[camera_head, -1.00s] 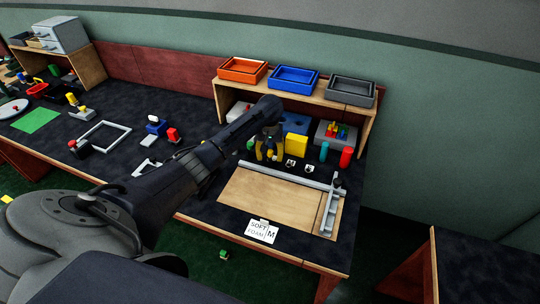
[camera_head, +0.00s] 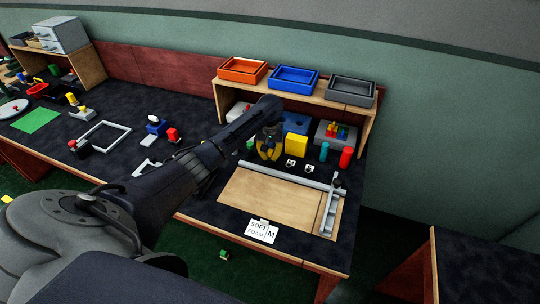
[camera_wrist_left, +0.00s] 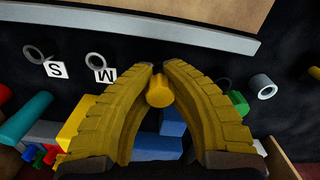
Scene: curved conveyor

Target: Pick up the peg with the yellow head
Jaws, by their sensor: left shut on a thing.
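The peg with the yellow head (camera_wrist_left: 160,92) is between my left gripper's fingers in the left wrist view. Its round yellow head shows just inside the fingertips; its other end is hidden. My left gripper (camera_head: 268,159) has yellow ribbed fingers, and its tips come together on the peg in the left wrist view (camera_wrist_left: 160,66). In the head view it is over the dark tabletop before the shelf, and the peg cannot be made out there. My right gripper is in neither view.
A yellow block (camera_head: 296,144), a teal cylinder (camera_head: 324,152) and a red cylinder (camera_head: 346,157) stand to the right. Two rings labelled S (camera_wrist_left: 57,70) and M (camera_wrist_left: 106,75) lie nearby. A wooden board (camera_head: 270,205) with a metal rail lies in front. The shelf holds orange, blue and grey trays.

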